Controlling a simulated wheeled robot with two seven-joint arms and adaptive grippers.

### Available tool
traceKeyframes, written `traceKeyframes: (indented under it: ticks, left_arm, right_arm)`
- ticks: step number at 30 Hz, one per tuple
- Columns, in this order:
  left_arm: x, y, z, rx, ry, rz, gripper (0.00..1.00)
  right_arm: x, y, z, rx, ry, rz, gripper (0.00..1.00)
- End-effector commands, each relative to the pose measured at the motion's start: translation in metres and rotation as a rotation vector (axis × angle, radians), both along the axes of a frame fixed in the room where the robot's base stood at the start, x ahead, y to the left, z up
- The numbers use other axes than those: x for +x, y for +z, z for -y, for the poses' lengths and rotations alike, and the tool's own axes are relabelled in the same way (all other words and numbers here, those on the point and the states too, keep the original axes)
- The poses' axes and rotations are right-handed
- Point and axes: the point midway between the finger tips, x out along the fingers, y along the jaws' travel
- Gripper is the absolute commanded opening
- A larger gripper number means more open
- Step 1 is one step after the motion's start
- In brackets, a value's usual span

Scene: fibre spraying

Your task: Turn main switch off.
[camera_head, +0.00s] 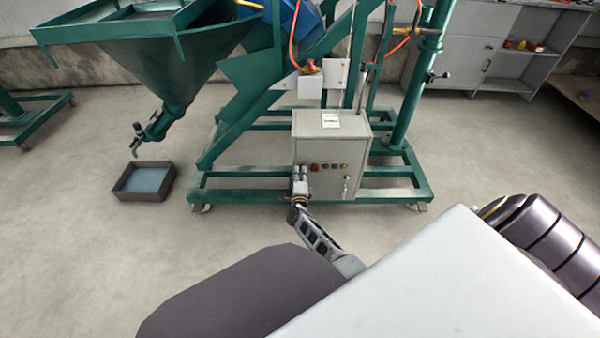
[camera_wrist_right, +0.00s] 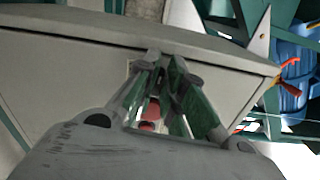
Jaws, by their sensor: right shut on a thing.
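The grey control box (camera_head: 331,142) is mounted on the green machine frame. Its front carries a row of red, green and dark buttons (camera_head: 327,167) and a small lever or handle (camera_head: 346,185) at lower right. My right gripper (camera_head: 300,172) reaches the left end of the button row. Its fingers are close together on the main switch there, and they hide most of it, so I cannot tell its position. The wrist view shows the fingertips (camera_wrist_right: 163,58) against the box face (camera_wrist_right: 70,80). Red buttons (camera_wrist_right: 151,112) show between the fingers. My left gripper is not in view.
A green hopper (camera_head: 150,60) stands at left above a dark tray (camera_head: 145,181) on the floor. Green base rails (camera_head: 240,196) run along the floor. Open floor lies in front. A cabinet (camera_head: 490,50) stands at back right.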

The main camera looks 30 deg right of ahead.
Motion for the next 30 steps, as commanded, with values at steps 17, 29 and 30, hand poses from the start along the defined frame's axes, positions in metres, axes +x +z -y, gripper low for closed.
traceKeyframes:
  ticks: [17,29,30]
  left_arm:
    - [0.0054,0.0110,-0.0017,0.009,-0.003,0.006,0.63]
    - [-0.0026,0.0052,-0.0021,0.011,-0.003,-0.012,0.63]
    - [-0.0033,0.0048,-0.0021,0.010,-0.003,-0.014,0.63]
  right_arm:
    - [-0.0002,-0.0024,-0.0010,-0.095,0.001,-0.061,0.00]
    - [-0.0001,-0.0020,-0.0006,-0.095,0.001,-0.059,0.32]
    - [0.0000,-0.0019,-0.0006,-0.094,0.001,-0.059,0.32]
